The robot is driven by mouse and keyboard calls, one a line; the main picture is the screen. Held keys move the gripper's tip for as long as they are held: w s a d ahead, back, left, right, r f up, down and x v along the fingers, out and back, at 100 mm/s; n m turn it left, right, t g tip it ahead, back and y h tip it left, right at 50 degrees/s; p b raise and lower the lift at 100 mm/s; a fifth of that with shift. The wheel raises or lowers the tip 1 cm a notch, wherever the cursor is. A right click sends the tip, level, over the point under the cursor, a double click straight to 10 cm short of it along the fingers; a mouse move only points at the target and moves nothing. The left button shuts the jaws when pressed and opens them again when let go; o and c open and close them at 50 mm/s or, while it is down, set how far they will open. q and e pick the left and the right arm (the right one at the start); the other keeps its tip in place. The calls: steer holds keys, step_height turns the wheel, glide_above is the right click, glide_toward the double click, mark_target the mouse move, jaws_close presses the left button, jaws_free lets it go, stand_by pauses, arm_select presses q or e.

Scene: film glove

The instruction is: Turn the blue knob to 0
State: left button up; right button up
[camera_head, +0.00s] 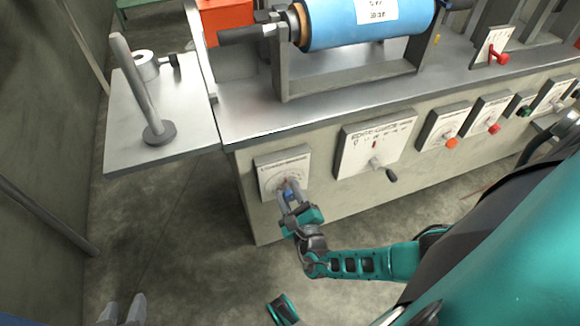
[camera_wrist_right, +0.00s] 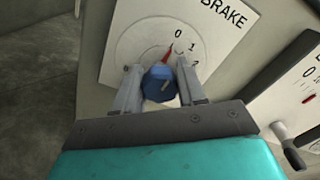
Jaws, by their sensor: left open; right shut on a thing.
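The blue knob (camera_wrist_right: 160,84) sits on a white dial plate (camera_wrist_right: 130,35) marked BRAKE in the right wrist view. Its red pointer (camera_wrist_right: 168,52) points up and slightly right, close to the 0 mark. My right gripper (camera_wrist_right: 157,82) has one finger on each side of the knob and is shut on it. In the head view the knob (camera_head: 288,194) is small and partly covered by my right gripper (camera_head: 287,190), at the panel's left end. My left gripper (camera_head: 123,308) is open and empty at the bottom left edge, far from the panel.
Right of the dial are a larger dial plate (camera_head: 374,140) with a dark-tipped handle (camera_head: 384,171), an orange knob (camera_head: 452,143) and a red knob (camera_head: 494,128). A blue film roll (camera_head: 365,22) lies above the metal worktop. A side shelf with an upright rod (camera_head: 140,88) projects left. Floor left of the panel is clear.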

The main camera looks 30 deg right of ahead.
arm_select(q)
steer(key=shift+d, duration=0.1)
arm_select(e)
steer(key=shift+w+r+n, duration=0.2)
steer(key=shift+w+n, duration=0.05)
steer(key=shift+n, duration=0.05)
steer(key=o, duration=1)
steer(key=shift+s+f, duration=0.1)
arm_select(q)
steer(key=shift+s, duration=0.1)
arm_select(e)
steer(key=shift+o, duration=0.2)
steer(key=shift+s+f, duration=0.1)
